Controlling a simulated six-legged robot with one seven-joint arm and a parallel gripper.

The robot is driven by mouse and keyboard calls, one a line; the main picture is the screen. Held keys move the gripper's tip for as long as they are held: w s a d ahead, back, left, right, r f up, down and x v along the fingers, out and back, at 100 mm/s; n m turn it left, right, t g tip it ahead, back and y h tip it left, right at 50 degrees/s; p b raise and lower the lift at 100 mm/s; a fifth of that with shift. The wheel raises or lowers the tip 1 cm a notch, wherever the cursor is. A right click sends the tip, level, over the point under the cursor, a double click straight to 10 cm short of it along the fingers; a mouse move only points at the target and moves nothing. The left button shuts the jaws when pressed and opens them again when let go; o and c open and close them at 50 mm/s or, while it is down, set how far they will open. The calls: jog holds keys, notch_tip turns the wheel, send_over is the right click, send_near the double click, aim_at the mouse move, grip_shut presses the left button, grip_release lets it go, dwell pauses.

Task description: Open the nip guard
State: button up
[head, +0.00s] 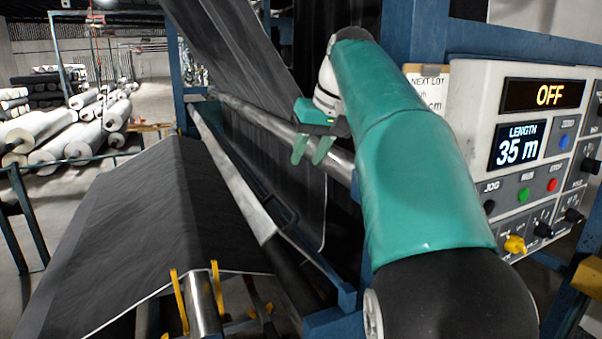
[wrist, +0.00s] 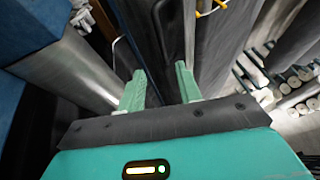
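My gripper (head: 311,150) has two pale green fingers and hangs in front of the bright metal roller (head: 340,163), over the machine. In the wrist view my gripper (wrist: 161,84) has its fingers spread apart, with nothing visibly held. A dark panel with a raised, long bar (wrist: 172,30) lies beyond and between the fingertips; contact is not visible. My arm hides part of the machine.
A control panel (head: 540,150) on the right reads OFF and LENGTH 35 m. Dark grey fabric (head: 135,225) slopes down on the left. Blue posts and bars stand close around my arm. White rolls (head: 60,140) are stacked at the far left, with bare floor near them.

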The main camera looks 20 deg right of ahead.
jog(key=shift+s+d+r, duration=0.15)
jog(key=shift+s+r, duration=0.15)
jog(key=shift+r, duration=0.3)
jog(key=shift+c, duration=0.2)
jog(key=shift+f, duration=0.1)
jog(key=c, duration=0.4)
jog(key=a+f+n+g, duration=0.1)
jog(key=a+n, duration=0.1)
jog(key=a, duration=0.1)
jog(key=a+f+n+g+h, duration=0.1)
jog(key=a+f+n, duration=0.1)
jog(key=a+n, duration=0.1)
jog(key=a+f+n+g, duration=0.1)
jog(key=a+f+n, duration=0.1)
jog(key=a, duration=0.1)
jog(key=shift+w+a+f+n+h, duration=0.15)
jog(key=shift+w+a+n+h, duration=0.2)
jog(key=shift+a+n+h, duration=0.05)
grip_shut()
jog(key=s+a+f+n+g+h, duration=0.2)
jog(key=a+f+n+h, duration=0.2)
jog(key=a+n, duration=0.65)
jog(key=d+f, duration=0.6)
jog(key=shift+f, duration=0.4)
